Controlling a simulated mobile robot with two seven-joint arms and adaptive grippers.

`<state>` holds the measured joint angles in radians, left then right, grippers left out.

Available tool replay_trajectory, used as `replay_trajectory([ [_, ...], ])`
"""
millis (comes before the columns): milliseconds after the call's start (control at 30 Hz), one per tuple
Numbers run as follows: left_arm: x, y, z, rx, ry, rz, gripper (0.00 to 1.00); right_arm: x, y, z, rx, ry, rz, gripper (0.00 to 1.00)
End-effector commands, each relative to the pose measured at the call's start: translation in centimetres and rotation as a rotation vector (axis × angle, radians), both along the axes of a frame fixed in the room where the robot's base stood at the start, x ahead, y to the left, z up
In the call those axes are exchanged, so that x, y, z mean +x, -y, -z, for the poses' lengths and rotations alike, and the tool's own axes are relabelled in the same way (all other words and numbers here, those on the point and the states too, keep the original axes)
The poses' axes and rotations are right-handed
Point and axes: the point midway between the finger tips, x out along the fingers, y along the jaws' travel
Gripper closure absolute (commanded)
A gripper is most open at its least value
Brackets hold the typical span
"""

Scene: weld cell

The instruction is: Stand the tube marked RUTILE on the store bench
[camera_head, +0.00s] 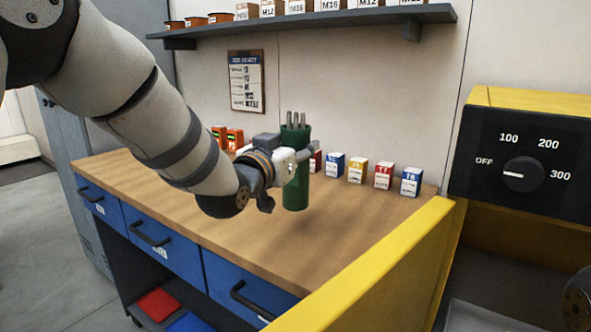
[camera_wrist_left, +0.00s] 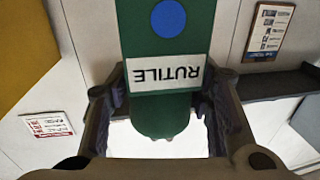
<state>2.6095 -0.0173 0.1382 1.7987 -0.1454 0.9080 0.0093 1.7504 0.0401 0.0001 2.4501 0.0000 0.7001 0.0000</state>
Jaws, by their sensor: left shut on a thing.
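My left gripper (camera_head: 300,157) is shut on a green tube (camera_head: 296,192) over the store bench (camera_head: 235,228). The tube is upright, with several grey rods sticking out of its top. I cannot tell for sure whether its base touches the wooden bench top. In the left wrist view the tube (camera_wrist_left: 168,40) sits between the gripper's fingers (camera_wrist_left: 163,95). Its white label reads RUTILE, upside down in that picture, next to a blue dot.
Several small boxes (camera_head: 383,175) stand along the back of the bench, and orange items (camera_head: 234,138) stand behind my arm. A shelf (camera_head: 330,20) hangs above. A yellow panel (camera_head: 375,275) and a dial box (camera_head: 522,160) bound the right. The bench front is clear.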

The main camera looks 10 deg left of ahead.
Motion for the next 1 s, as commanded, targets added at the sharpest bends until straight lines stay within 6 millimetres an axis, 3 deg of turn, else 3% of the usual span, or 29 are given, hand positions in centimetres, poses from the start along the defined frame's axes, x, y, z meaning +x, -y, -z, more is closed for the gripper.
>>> replay_trajectory([
  [33,0.6,-0.1,1.0,-0.001,-0.005,0.000,1.00,-0.4,0.0,0.4,0.000,-0.015,0.000,0.60],
  [233,1.6,-0.3,2.2,-0.001,-0.001,0.000,1.00,-0.9,0.0,0.8,0.000,-0.033,0.000,0.60],
  [400,1.8,-0.3,5.0,-0.001,-0.004,0.000,1.00,-1.3,0.0,1.2,0.000,-0.047,0.000,0.60],
  [767,1.7,-0.3,5.2,-0.001,0.004,0.000,1.00,-1.2,0.0,1.1,0.000,-0.045,0.000,0.60],
  [800,1.6,-0.3,5.6,0.001,-0.005,0.000,0.51,-1.2,0.0,1.1,0.000,-0.046,0.000,0.60],
  [900,1.6,-0.3,5.6,0.001,-0.004,0.000,0.33,-1.2,0.0,1.1,0.000,-0.046,0.000,0.60],
  [1000,1.7,-0.3,5.6,0.001,-0.005,0.000,0.33,-1.2,0.0,1.1,0.000,-0.046,0.000,0.60],
])
